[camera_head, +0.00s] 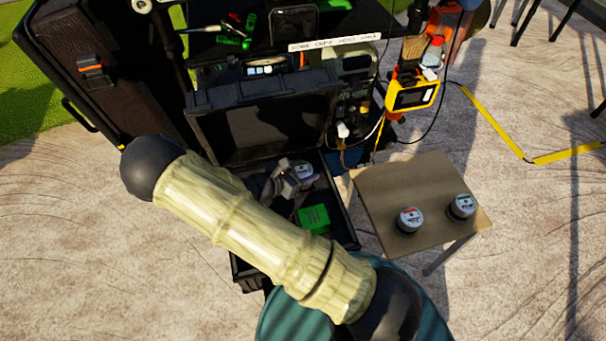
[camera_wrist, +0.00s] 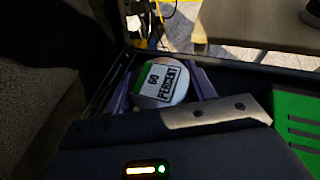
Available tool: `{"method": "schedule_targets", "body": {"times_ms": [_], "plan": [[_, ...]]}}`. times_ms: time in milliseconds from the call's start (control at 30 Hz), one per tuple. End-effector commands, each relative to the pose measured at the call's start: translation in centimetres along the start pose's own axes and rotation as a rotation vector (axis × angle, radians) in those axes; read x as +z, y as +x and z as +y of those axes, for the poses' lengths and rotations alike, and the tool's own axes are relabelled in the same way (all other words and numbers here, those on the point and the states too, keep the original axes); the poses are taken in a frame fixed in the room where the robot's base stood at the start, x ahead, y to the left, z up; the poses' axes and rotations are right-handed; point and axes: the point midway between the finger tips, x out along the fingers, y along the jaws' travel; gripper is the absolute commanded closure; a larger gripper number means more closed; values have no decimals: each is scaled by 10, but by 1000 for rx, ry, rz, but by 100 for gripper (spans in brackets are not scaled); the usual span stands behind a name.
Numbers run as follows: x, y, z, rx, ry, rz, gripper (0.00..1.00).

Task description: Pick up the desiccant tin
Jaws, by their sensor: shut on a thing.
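A round tin (camera_wrist: 160,84) with a white lid, a green band and the label "60 PERCENT" sits between the two fingers of my gripper (camera_wrist: 163,92) in the wrist view. The fingers are shut on its sides. In the head view the tin (camera_head: 304,170) shows beside my gripper (camera_head: 292,180), inside or just above the open black case (camera_head: 342,218). I cannot tell whether its base touches the case floor. My arm hides part of the case.
A green block (camera_head: 314,219) lies in the case near my gripper. The case's raised lid (camera_head: 262,130) stands behind. Cables hang near a yellow meter (camera_head: 413,96).

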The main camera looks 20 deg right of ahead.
Motion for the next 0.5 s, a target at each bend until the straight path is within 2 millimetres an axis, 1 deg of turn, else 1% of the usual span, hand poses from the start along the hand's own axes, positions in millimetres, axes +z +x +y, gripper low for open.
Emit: {"method": "schedule_targets", "body": {"times_ms": [33, 200, 333, 500], "plan": [[14, -6, 0, 1, 4, 0, 70], [45, -19, 0, 1, 4, 1, 70], [60, -25, 0, 0, 3, 0, 70], [64, -27, 0, 0, 1, 0, 70]]}}
